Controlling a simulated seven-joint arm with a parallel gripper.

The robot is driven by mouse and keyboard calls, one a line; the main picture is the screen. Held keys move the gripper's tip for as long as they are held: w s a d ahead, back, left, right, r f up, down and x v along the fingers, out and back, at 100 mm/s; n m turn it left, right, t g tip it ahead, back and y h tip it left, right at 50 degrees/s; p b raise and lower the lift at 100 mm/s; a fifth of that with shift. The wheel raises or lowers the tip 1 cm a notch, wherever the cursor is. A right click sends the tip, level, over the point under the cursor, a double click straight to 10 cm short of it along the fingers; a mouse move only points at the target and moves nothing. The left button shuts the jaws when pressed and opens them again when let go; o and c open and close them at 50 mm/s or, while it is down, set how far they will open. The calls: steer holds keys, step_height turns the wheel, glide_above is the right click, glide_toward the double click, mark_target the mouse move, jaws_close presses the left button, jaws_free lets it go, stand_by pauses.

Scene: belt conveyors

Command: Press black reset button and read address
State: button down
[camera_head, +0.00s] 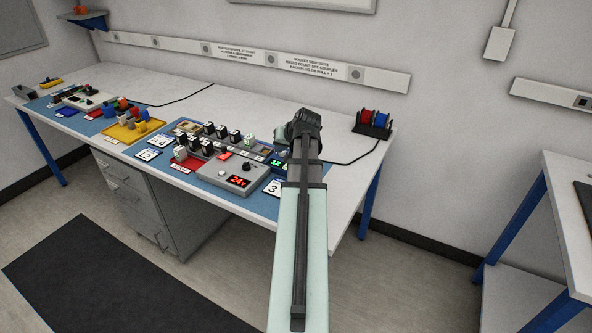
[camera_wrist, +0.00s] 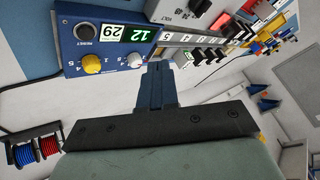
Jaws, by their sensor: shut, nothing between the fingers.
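The black reset button (camera_wrist: 85,31) sits on the left part of a blue box (camera_wrist: 73,56) in the wrist view, with RESET lettered beside it. In the head view the green display (camera_head: 275,162) shows beside my arm, which hides the button.
A grey box (camera_head: 225,174) with a red display reading 24 stands left of my arm. A row of black and white modules (camera_head: 221,132) lies behind it. Red and blue spools (camera_head: 373,121) stand at the bench's right end.

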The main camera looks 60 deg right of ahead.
steer(key=s+d+r+m, duration=0.2)
steer(key=s+d, duration=0.1)
steer(key=s, duration=0.1)
steer(key=shift+s+d+r+m+t+h, duration=0.2)
steer(key=shift+s+d+m+t+h, duration=0.1)
steer(key=shift+s+d+t, duration=0.1)
steer(key=shift+a+f, duration=0.1)
steer(key=shift+f, duration=0.1)
steer(key=shift+f, duration=4.25)
steer(key=shift+f, duration=0.8)
steer(key=shift+r, duration=0.8)
steer(key=shift+r, duration=0.15)
steer(key=shift+r, duration=2.35)
